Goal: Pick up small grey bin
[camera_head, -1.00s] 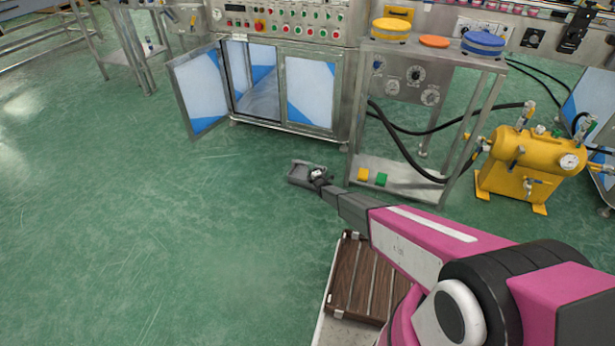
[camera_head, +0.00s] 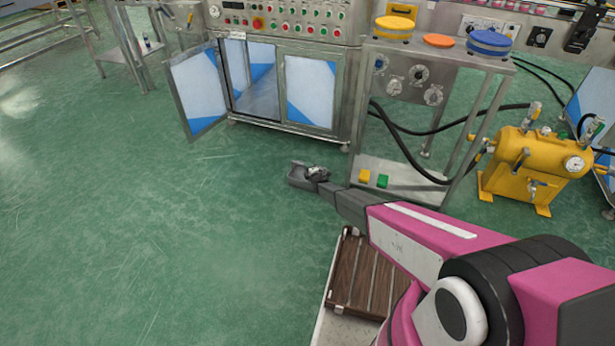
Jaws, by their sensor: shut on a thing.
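The small grey bin (camera_head: 298,180) is a shallow open tray just beyond the end of my arm, over the green floor near the cabinet. My gripper (camera_head: 314,174) is at the bin's right side and is shut on it. The fingertips are small and dark here, so the exact place of the grip on the rim is hard to make out. I cannot tell for sure whether the bin touches the floor.
A steel cabinet (camera_head: 313,131) with an open left door (camera_head: 199,89) stands behind. A steel stand (camera_head: 400,187) with small yellow and green blocks is close on the right, with a yellow tank (camera_head: 530,165) beyond. The green floor on the left is clear.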

